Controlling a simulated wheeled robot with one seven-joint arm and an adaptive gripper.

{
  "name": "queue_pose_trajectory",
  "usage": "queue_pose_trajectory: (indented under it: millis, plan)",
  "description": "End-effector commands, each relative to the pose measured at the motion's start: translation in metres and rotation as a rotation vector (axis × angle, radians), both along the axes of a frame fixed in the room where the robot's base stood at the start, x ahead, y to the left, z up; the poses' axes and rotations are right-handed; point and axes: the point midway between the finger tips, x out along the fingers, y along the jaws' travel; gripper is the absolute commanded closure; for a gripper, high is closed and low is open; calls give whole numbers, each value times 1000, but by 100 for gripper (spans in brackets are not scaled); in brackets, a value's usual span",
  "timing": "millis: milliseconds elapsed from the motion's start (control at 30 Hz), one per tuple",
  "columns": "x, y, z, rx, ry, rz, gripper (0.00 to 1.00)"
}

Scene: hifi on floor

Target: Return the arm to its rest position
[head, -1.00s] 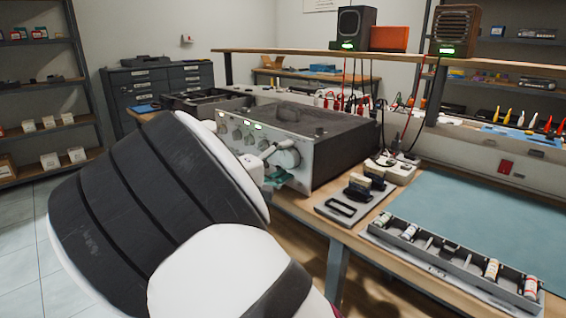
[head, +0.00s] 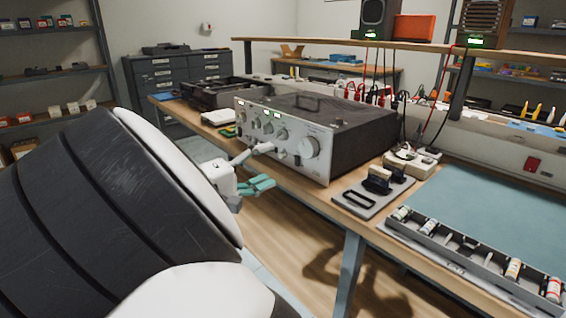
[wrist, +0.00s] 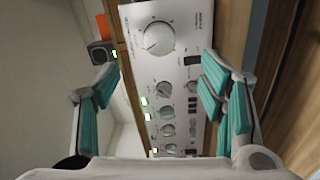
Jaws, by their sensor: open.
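My gripper (head: 262,186) is open and empty, in front of the left part of the hi-fi amplifier (head: 318,152), with its teal finger pads apart from the panel. In the wrist view my gripper (wrist: 165,92) shows teal pads on both sides, with the amplifier's silver front panel (wrist: 188,72) between and beyond them. The panel bears one large knob, several smaller knobs and lit green indicators. The amplifier sits on the wooden bench. My white and black arm fills the lower left of the head view and hides part of the room.
A tray of small cylinders (head: 460,256) and a grey plate with black blocks (head: 374,190) lie on the bench right of the amplifier. A blue mat (head: 495,215) covers the bench's right side. A shelf (head: 350,46) runs above. Floor (head: 290,235) shows before the bench.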

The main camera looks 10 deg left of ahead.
Motion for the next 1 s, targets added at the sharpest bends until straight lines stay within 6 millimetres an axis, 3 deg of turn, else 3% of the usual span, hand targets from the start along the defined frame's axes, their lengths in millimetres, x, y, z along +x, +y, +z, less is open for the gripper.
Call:
queue_pose_trajectory:
  millis: [200,267,333,467,600,667,800,1000]
  plan:
    - [1,-3,0,3,4,-5,36]
    - [3,-12,2,14,17,-25,36]
    - [5,-34,4,39,49,-67,36]
    - [5,-104,9,127,161,-204,36]
    - [-13,-186,12,257,308,-359,36]
    - [-25,-217,13,316,366,-416,36]
    - [-64,-277,15,461,492,-523,36]
    - [-132,-338,18,678,637,-624,36]
